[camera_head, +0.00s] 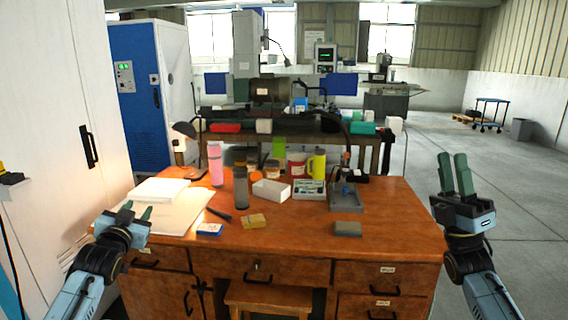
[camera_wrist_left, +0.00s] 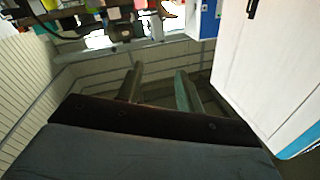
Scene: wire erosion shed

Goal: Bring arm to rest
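My left gripper (camera_head: 137,209) is at the left front edge of the wooden desk, close to the open book. Its two green fingers stand apart with nothing between them, as the left wrist view (camera_wrist_left: 158,80) also shows. My right gripper (camera_head: 453,157) is raised beyond the right edge of the desk, fingers pointing up. A narrow gap shows between its fingers and it holds nothing. Both forearms come in from the lower corners, bent up at the wrists.
The wooden desk (camera_head: 300,233) carries an open book (camera_head: 172,216), a pink bottle (camera_head: 215,165), a white box (camera_head: 271,191), a grey block (camera_head: 348,229) and other items. A white cabinet (camera_head: 55,150) stands close on the left. Open floor (camera_head: 520,215) lies to the right.

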